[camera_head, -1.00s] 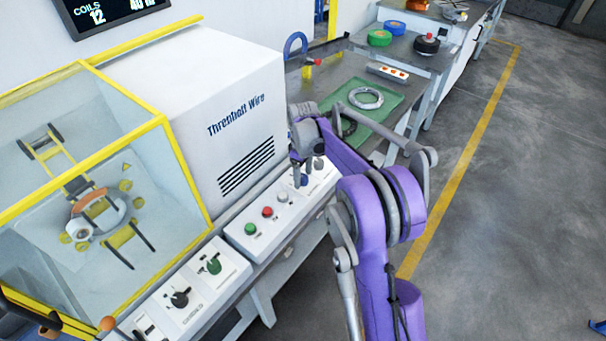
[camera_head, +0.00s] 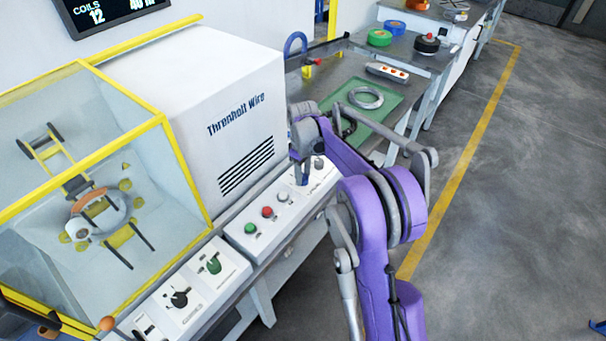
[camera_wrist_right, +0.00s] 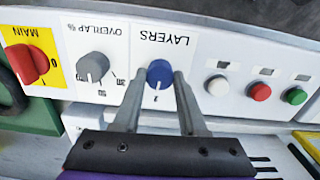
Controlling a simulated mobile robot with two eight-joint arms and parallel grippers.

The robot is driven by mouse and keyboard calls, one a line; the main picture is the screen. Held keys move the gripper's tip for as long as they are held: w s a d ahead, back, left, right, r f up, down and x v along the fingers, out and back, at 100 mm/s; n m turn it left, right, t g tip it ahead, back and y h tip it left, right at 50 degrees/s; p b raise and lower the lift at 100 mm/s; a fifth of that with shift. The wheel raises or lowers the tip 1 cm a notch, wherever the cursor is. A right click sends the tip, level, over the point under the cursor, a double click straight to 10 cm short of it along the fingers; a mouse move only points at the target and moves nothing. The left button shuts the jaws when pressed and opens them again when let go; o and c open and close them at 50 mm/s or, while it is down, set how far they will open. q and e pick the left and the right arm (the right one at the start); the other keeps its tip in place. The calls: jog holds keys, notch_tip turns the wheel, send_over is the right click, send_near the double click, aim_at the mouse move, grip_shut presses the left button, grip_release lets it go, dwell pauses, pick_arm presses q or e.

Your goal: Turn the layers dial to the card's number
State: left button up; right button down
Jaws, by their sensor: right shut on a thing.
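The blue LAYERS dial (camera_wrist_right: 160,73) sits on a white panel and appears upside down in the right wrist view. My right gripper (camera_wrist_right: 159,78) is shut on it, one finger on each side. A small numeral shows below the dial, too small to read surely. In the head view my right gripper (camera_head: 301,176) reaches down to the far end of the control strip and mostly hides the dial. I cannot make out a number card in either view.
Beside the dial are the grey OVERLAP knob (camera_wrist_right: 93,67), the red MAIN switch (camera_wrist_right: 27,63), and white, red and green buttons (camera_wrist_right: 260,91). A glazed yellow-framed enclosure (camera_head: 165,118) stands at left. A green mat (camera_head: 385,118) with a grey ring lies beyond my arm.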

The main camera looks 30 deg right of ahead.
jog(key=m+b, duration=0.1)
jog(key=m, duration=0.9)
jog(key=shift+m+b, duration=0.35)
jog(key=shift+m, duration=0.05)
dwell(0.4)
jog(key=shift+c, duration=2.3)
grip_release()
jog(key=shift+r, duration=0.1)
notch_tip(320, 180, up, 11)
jog(key=shift+f, duration=0.2)
